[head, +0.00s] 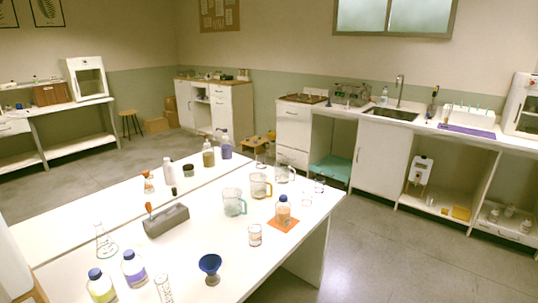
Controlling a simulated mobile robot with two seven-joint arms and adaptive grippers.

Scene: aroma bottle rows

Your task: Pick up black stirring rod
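A grey block (166,220) lies on the white table in the left middle of the head view. A tool with an orange-brown handle (149,209) stands up at its left end. A small black upright piece (174,191) shows just behind its right part; it may be the black stirring rod, but it is too small to tell. I cannot tell whether this piece stands in the block or behind it. Neither of my grippers is in view.
The white table (205,250) also holds a blue funnel (210,265), an orange mat (283,226) with a bottle, a flask (106,241), several beakers and capped bottles. Bare tabletop lies between the block and the funnel. Open floor (400,265) lies right of the table.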

